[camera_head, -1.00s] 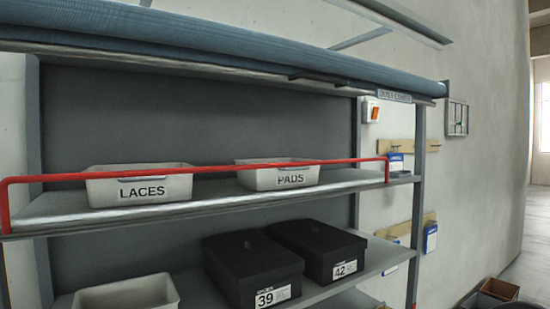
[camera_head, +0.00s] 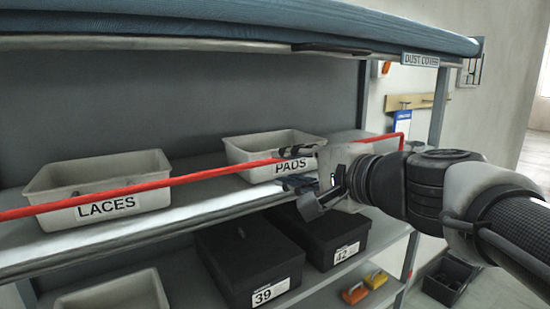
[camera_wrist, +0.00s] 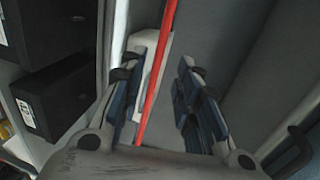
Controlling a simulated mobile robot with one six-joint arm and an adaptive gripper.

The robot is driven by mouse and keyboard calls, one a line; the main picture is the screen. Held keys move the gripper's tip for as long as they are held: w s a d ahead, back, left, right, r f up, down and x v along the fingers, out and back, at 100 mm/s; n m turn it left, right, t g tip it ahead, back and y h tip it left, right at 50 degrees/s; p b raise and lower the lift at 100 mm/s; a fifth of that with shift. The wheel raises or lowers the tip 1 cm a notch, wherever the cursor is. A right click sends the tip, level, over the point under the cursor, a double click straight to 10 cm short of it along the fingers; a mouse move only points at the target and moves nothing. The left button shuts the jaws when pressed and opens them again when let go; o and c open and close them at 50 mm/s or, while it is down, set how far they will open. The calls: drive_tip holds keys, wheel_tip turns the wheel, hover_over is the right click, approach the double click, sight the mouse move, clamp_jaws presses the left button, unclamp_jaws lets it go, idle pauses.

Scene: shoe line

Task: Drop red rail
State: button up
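The red rail (camera_head: 150,186) runs along the front of the upper shelf, raised in front of the bins, with its right end bent down near the right post. My gripper (camera_head: 296,170) is at the rail in front of the PADS bin, with one finger above the other in the head view. In the wrist view, the rail (camera_wrist: 156,75) passes between the two spread fingers of my gripper (camera_wrist: 157,78), closer to the left finger. The gripper is open and holds nothing. The rail's stretch behind the gripper is partly hidden in the head view.
The LACES bin (camera_head: 100,188) and the PADS bin (camera_head: 262,150) stand behind the rail on the upper shelf (camera_head: 190,203). Black boxes 39 (camera_head: 245,262) and 42 (camera_head: 318,235) sit below. A rolled blue dust cover (camera_head: 230,25) hangs above.

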sight(266, 163)
drive_tip(key=p+x, duration=0.1)
drive_tip(key=x, duration=0.9)
drive_tip(key=shift+w, duration=0.1)
clamp_jaws()
idle(0.4)
